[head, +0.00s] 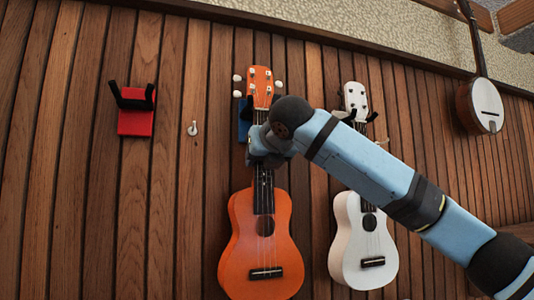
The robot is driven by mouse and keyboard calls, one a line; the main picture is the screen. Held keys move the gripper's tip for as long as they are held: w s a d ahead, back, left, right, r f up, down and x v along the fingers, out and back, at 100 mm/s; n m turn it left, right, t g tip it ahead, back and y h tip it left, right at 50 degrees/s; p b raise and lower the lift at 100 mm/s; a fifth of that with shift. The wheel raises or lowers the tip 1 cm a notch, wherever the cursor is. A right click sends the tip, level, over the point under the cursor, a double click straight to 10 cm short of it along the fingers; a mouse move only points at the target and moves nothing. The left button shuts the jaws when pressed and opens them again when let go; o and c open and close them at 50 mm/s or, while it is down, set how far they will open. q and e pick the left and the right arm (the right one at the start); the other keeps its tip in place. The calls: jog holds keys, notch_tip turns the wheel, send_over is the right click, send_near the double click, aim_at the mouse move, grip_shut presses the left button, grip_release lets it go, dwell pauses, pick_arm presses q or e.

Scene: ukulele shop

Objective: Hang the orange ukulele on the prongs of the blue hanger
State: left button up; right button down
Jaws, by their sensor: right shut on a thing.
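The orange ukulele (262,257) is upright in front of the wooden wall, headstock up. My right gripper (262,158) is shut on its neck, below the headstock. The blue hanger (243,121) is behind the neck and mostly hidden by the ukulele and my gripper. Only a blue edge shows to the left of the neck. I cannot tell whether the neck is between the prongs or whether the headstock rests on them. My left gripper is not in view.
A white ukulele (364,245) hangs just right of the orange one, behind my right arm. A red hanger (136,121) with black prongs is empty at the left. A small metal hook (193,128) is on the wall between. A banjo (480,105) hangs at the upper right.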

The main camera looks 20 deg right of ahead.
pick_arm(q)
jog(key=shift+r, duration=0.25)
pick_arm(e)
jog(key=shift+d+r, duration=0.5)
jog(key=shift+r, duration=0.4)
jog(key=c, duration=0.5)
grip_release()
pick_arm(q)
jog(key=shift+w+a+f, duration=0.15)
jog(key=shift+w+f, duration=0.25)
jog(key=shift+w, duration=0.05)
pick_arm(e)
jog(key=shift+s+a+f, duration=0.1)
jog(key=shift+a+f, duration=0.35)
jog(key=shift+f, duration=0.15)
jog(key=shift+s+f, duration=0.2)
jog(key=shift+s, duration=0.05)
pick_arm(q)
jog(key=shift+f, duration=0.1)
pick_arm(e)
jog(key=shift+s, duration=0.75)
jog(key=shift+w+f, duration=0.1)
jog(key=shift+f, duration=0.05)
